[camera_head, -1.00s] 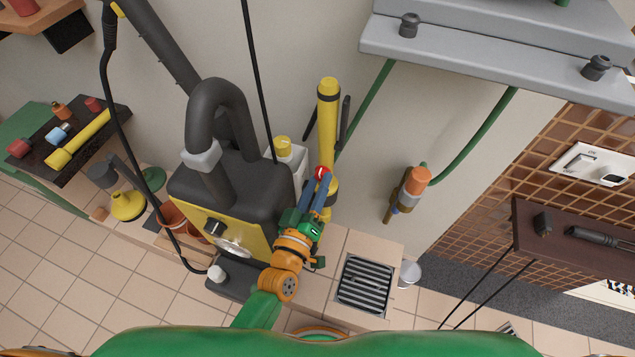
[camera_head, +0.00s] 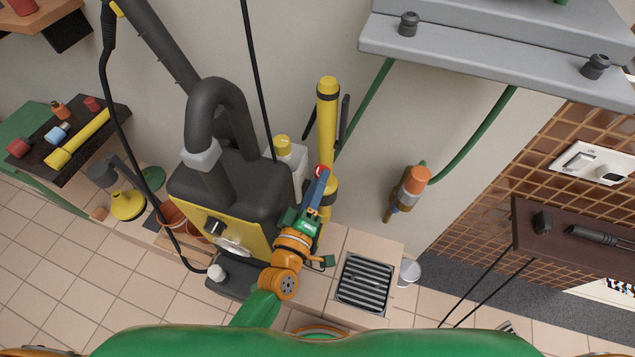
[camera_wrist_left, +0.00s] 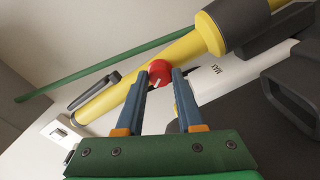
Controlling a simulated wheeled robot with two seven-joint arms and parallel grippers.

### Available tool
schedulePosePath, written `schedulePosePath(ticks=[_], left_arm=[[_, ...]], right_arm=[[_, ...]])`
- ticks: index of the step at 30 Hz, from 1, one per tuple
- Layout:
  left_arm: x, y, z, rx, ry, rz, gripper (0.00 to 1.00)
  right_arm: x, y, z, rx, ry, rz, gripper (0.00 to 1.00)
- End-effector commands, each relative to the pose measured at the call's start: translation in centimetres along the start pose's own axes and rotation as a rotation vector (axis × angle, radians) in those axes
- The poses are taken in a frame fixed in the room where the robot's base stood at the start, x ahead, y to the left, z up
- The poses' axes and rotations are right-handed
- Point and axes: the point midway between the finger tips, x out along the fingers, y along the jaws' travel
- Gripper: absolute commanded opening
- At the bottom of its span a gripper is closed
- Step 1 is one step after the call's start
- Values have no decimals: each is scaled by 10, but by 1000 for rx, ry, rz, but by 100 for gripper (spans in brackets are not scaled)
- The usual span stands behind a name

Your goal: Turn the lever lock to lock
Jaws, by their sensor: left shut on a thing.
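A round red knob (camera_head: 320,169) with a white mark on its face sits beside the yellow tube (camera_head: 327,115) of a pump-like tool standing against the wall. I take this knob as the lever lock. In the left wrist view the red knob (camera_wrist_left: 160,68) lies between the two blue fingertips of my left gripper (camera_wrist_left: 162,78), which is shut on it. In the head view the left gripper (camera_head: 321,176) reaches up to the knob, its fingers nearly overlapping and partly covering it. My right gripper is not in view.
A black and yellow vacuum (camera_head: 205,236) with a thick hose stands close left of my left arm. A white bottle with a yellow cap (camera_head: 283,145) is behind it. An orange-topped fitting (camera_head: 417,176) is to the right. A floor grate (camera_head: 365,283) lies in front.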

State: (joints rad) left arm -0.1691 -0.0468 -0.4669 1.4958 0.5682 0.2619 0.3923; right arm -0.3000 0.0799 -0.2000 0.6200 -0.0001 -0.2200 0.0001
Motion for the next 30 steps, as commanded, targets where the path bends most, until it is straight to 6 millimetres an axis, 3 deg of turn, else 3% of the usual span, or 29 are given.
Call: schedulePosePath(ticks=[5, 6, 9, 19, 27, 30], left_arm=[[0, 0, -1, 0, 2, 1, 0], [0, 0, -1, 0, 2, 1, 45], [0, 0, 0, 0, 1, 1, 68], [-6, 0, 0, 1, 0, -1, 68], [-60, -1, 0, 1, -2, -2, 68], [-69, 0, 0, 0, 0, 0, 68]], right_arm=[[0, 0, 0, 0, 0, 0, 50], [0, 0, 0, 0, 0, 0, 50], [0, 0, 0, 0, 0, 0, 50], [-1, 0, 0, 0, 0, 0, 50], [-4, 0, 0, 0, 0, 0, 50], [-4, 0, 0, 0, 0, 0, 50]])
